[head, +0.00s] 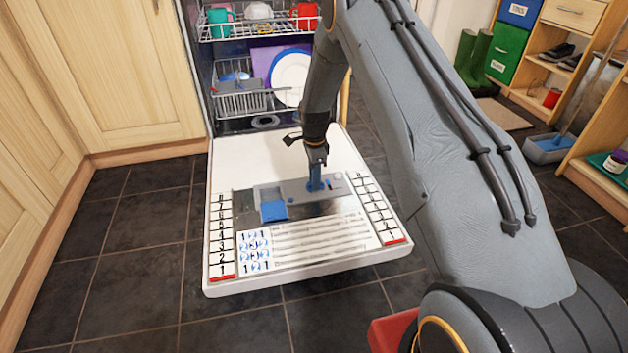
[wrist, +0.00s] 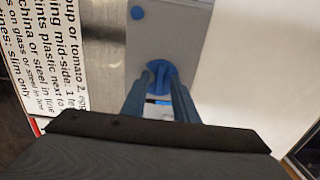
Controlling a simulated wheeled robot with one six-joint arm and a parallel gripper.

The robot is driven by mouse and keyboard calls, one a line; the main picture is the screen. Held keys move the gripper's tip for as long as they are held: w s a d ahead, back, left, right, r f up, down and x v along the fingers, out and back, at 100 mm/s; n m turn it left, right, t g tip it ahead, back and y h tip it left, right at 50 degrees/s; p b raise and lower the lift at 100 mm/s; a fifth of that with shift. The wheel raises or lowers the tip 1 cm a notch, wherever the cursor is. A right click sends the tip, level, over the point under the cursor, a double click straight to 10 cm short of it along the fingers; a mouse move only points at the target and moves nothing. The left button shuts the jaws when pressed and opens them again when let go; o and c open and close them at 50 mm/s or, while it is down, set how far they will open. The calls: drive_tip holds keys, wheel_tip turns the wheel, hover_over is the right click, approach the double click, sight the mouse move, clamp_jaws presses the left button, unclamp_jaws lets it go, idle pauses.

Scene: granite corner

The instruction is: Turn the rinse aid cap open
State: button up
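The rinse aid cap is a round blue cap (wrist: 160,68) on the grey dispenser panel (wrist: 190,28), in the middle of the wrist view. My gripper (wrist: 160,78) has two blue fingers pointing at the cap, their tips at its two sides. A gap shows between the fingers. Whether the tips press on the cap or only stand around it cannot be made out. In the head view my gripper (head: 316,184) is low over the right part of the dispenser and hides the cap. A blue lid (head: 273,210) sits left of it.
The dishwasher door (head: 240,160) lies folded down, with printed text and number strips. Racks with cups (head: 305,14) and plates (head: 290,78) are behind it. Wooden cabinets (head: 110,70) stand at the left.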

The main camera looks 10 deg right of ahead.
clamp_jaws()
drive_tip(key=shift+n+p, duration=0.3)
drive_tip(key=n+p, duration=0.2)
drive_tip(key=n, duration=0.1)
drive_tip(key=shift+s+r+p, duration=0.1)
drive_tip(key=shift+r+p, duration=0.05)
drive_tip(key=shift+p, duration=0.25)
drive_tip(key=n+p, duration=0.1)
drive_tip(key=n, duration=0.3)
drive_tip(key=shift+p, duration=0.4)
drive_tip(key=n+p, duration=0.1)
drive_tip(key=n, duration=0.4)
drive_tip(key=shift+s+d+n+p, duration=0.1)
drive_tip(key=shift+n+p, duration=0.2)
drive_tip(key=shift+p, duration=0.1)
drive_tip(key=n+p, duration=0.1)
drive_tip(key=n, duration=0.3)
drive_tip(key=shift+d+n, duration=0.1)
drive_tip(key=shift+n, duration=0.2)
